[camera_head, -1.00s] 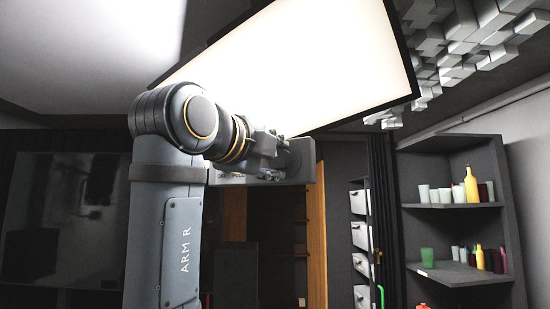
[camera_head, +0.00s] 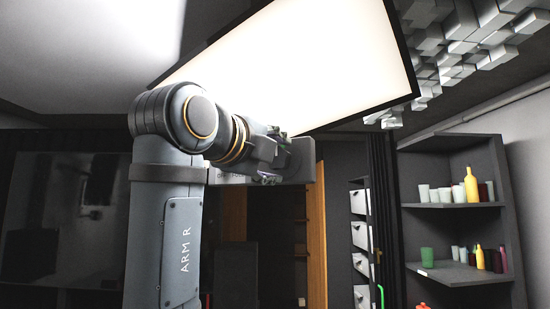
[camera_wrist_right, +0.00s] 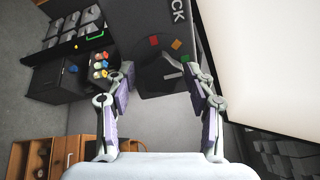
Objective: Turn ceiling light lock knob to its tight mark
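My right gripper (camera_wrist_right: 160,78) is open, its two fingers wide apart in the right wrist view. Between and beyond the fingertips is a dark round knob (camera_wrist_right: 153,72) on a dark lock box (camera_wrist_right: 138,18). Red (camera_wrist_right: 154,40), orange (camera_wrist_right: 176,44) and green (camera_wrist_right: 184,59) marks lie along the knob's edge. Which mark the knob points to is hard to tell. In the head view the right gripper (camera_head: 273,157) is in front of the lock box (camera_head: 300,162), hiding the knob. The bright ceiling light (camera_head: 320,60) is above. My left gripper is not in view.
A corner shelf (camera_head: 455,208) with cups and bottles stands at the right. White bins (camera_head: 360,245) stand left of it. Grey blocks (camera_head: 475,40) hang from the ceiling at upper right. The light's frame lies close to the right finger in the wrist view.

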